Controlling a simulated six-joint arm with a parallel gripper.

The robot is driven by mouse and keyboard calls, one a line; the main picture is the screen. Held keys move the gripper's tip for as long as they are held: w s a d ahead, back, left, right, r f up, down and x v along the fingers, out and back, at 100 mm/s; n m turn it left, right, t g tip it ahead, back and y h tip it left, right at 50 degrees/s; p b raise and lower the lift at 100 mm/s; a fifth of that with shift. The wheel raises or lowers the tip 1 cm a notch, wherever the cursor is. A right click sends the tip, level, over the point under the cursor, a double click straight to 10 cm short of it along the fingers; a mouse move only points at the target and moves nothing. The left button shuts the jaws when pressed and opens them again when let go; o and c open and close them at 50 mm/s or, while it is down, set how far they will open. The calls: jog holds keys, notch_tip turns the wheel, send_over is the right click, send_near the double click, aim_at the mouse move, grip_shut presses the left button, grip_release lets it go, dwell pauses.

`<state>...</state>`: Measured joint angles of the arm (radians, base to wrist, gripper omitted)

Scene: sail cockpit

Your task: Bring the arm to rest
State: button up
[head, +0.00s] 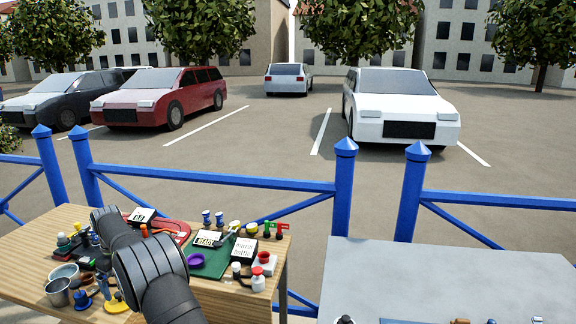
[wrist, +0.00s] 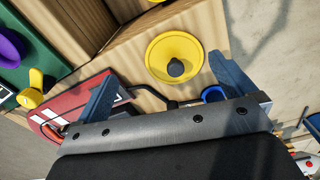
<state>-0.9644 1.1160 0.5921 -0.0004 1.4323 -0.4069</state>
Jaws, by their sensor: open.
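My gripper (wrist: 162,68) shows in the wrist view with its two blue-grey fingers spread apart and nothing held between them. A round yellow dish-like thing (wrist: 158,58) with a dark knob in its middle lies beyond the fingers; I cannot tell how far below them it is. In the head view my dark arm reaches over the wooden table (head: 35,235) at the lower left. The fingers cannot be made out there, and the arm hides part of the table.
A green mat (head: 212,265) with a purple ring (head: 195,260) lies right of my arm. A red tray (head: 172,225), a metal cup (head: 57,291) and several small items crowd the table. A grey table (head: 450,265) stands at right. Blue railings (head: 220,178) run behind.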

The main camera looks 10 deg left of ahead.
jog(key=w+d+r, duration=0.4)
jog(key=d+r, duration=0.1)
jog(key=d, duration=0.3)
jog(key=s+d+f, duration=0.4)
jog(key=d+f, duration=0.7)
jog(key=d, duration=0.1)
jog(key=s+a+f, duration=0.3)
jog(key=a+f, duration=0.4)
jog(key=a, duration=0.4)
jog(key=shift+s+f, duration=0.25)
jog(key=shift+s, duration=0.1)
